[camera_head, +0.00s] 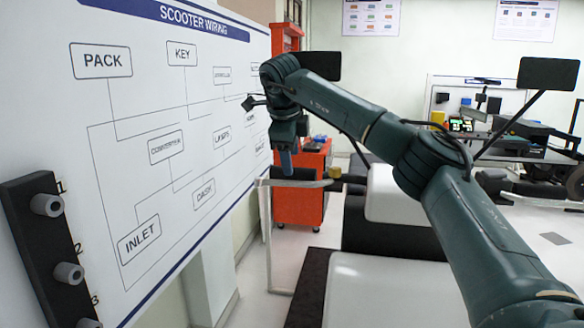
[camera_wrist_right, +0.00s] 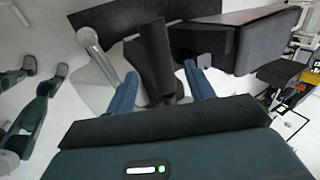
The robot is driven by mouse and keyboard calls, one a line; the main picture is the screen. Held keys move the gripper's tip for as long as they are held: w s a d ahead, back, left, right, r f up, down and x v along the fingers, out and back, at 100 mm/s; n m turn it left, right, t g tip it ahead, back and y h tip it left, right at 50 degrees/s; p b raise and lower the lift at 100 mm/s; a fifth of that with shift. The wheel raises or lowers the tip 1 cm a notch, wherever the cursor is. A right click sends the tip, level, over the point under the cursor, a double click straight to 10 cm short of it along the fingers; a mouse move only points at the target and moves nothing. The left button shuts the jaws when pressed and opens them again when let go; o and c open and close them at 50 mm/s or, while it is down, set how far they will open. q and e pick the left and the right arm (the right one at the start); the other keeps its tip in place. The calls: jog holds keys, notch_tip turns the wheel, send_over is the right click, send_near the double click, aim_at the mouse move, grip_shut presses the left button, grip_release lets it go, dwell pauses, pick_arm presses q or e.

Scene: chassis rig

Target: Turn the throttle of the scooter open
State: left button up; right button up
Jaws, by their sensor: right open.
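My right gripper (camera_head: 287,170) points down at this grip from above. In the right wrist view the blue fingers of the right gripper (camera_wrist_right: 161,88) are spread apart. The dark throttle grip (camera_wrist_right: 154,58) reaches into the gap between them, with no clear contact on either side. A silver lever with a ball end (camera_wrist_right: 87,38) lies beside the grip. My left gripper is not in view.
A white wiring board (camera_head: 160,120) fills the left side, with a black strip of knobs (camera_head: 45,250) at its edge. A mirror (camera_head: 547,73) rises on the right. A red cabinet (camera_head: 300,195) stands behind the handlebar. The white scooter body (camera_head: 395,195) lies below my arm.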

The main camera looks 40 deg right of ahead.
jog(key=x, duration=0.3)
jog(key=shift+w+d+f, duration=0.1)
jog(key=shift+f, duration=0.25)
jog(key=shift+w+d+f, duration=0.1)
jog(key=shift+d+f, duration=0.05)
jog(key=shift+f, duration=0.2)
jog(key=c, duration=1)
jog(key=shift+o, duration=0.2)
jog(key=shift+r, duration=0.1)
jog(key=shift+w+g+y, duration=0.15)
jog(key=shift+g+y, duration=0.45)
jog(key=shift+y, duration=0.2)
jog(key=shift+d, duration=0.1)
